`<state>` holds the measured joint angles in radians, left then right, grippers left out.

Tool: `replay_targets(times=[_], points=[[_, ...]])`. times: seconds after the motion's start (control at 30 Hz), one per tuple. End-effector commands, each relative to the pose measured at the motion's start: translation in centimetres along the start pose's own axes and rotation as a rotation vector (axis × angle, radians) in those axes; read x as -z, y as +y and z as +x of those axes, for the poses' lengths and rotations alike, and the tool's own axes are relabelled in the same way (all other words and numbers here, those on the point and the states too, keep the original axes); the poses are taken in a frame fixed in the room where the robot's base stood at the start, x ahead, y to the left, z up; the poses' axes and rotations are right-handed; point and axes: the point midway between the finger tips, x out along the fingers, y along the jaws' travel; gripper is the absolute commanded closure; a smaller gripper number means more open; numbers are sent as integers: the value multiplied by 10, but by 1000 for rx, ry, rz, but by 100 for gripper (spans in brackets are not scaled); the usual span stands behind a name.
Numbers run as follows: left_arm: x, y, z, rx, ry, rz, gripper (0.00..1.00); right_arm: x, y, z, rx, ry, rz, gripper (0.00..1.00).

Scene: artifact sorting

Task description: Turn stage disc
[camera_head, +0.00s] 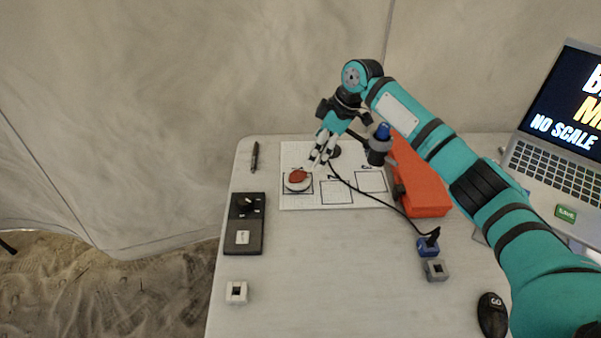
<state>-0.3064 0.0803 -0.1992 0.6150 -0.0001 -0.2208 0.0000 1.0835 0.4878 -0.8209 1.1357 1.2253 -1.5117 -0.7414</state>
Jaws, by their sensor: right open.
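A white round disc (298,187) lies on the left marked square of the white sheet (300,203), and a reddish-brown piece (299,174) sits on it. My right gripper (318,162) reaches down from above, its fingers just to the upper right of the disc and the piece. It is open; whether a fingertip touches the piece or the disc cannot be told. The sheet's other squares look empty. My left gripper is not in view.
A dark box with a dial (247,204) stands left of the sheet, with a pen (255,156) behind it. An orange case (421,184), blue block (428,247), grey block (436,270), mouse (492,315) and laptop (556,170) are at the right. A white block (236,292) lies front left. The front middle is clear.

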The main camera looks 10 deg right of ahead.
Motion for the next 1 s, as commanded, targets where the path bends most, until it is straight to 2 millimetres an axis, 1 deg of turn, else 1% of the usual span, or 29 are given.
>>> replay_targets(times=[0.03, 0.3, 0.5, 0.6, 0.7, 0.97, 1.0], points=[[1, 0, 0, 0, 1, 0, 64, 1, -1, 12, 3, 0, 1, 5], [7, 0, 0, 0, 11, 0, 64, 1, -1, 71, 2, 0, 1, 5], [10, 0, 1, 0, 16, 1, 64, 1, 0, 100, 1, 1, 0, 5], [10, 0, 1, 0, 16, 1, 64, 0, 0, 108, 0, 1, 1, 5], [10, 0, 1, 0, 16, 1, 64, 1, 0, 112, -1, 1, 1, 5], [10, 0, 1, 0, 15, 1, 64, 0, 0, 113, -1, 1, 0, 5], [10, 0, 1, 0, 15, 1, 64, 0, 0, 113, -1, 1, 0, 10]])
